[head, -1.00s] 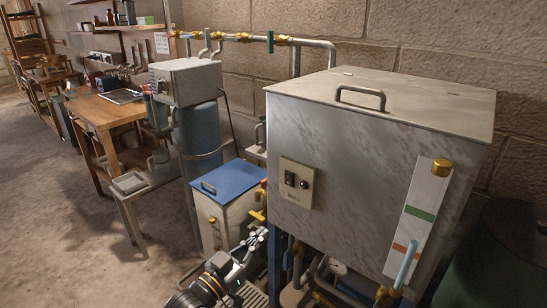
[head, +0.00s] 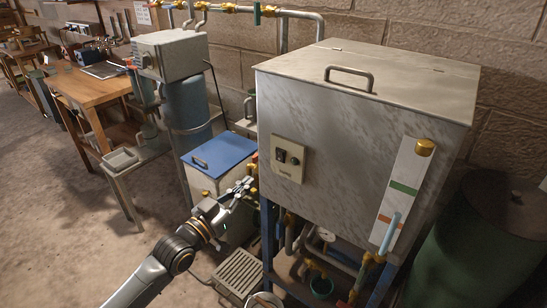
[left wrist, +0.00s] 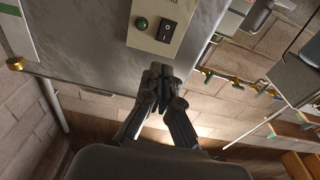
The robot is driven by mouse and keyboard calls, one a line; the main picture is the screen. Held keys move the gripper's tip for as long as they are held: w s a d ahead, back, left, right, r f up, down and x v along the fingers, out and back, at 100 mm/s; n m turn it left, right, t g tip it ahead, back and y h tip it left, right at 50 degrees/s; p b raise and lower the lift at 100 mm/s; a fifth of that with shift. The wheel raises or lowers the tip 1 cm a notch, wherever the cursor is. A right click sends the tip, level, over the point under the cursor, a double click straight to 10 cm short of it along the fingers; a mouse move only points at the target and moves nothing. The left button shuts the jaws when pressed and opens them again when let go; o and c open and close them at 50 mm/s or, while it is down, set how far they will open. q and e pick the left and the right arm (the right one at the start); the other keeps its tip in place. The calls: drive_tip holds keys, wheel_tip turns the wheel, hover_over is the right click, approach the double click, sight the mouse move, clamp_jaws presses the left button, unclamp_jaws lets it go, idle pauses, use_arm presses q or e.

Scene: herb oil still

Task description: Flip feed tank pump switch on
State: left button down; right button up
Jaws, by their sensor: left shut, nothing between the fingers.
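The feed tank (head: 350,135) is a large grey metal box with a lidded top and a handle. A small beige switch panel (head: 290,173) is on its front face, with a dark rocker switch (head: 280,155) and a round button beside it. The left wrist view shows the panel upside down, with the black rocker switch (left wrist: 167,30) and a green round button (left wrist: 142,23). My left gripper (head: 246,184) is shut and empty, left of and below the panel. In the left wrist view its fingertips (left wrist: 160,72) point at the panel's edge, seemingly apart from the switch. My right gripper is not in view.
A blue-lidded box (head: 219,150) stands just left of the tank, behind my left gripper. Pipes and brass valves (head: 316,266) run beneath the tank. A dark green drum (head: 490,240) stands at the right. A slatted grate (head: 240,272) is on the floor below my arm.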

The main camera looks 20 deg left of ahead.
sight(280, 152)
use_arm(q)
drive_tip(key=p+x, duration=0.2)
drive_tip(key=x, duration=1)
drive_tip(key=shift+r, duration=0.1)
drive_tip(key=shift+w+r+p, duration=0.15)
drive_tip(key=shift+r+p, duration=0.05)
drive_tip(key=shift+p, duration=0.3)
drive_tip(key=shift+f, duration=0.2)
drive_tip(key=shift+d, duration=0.1)
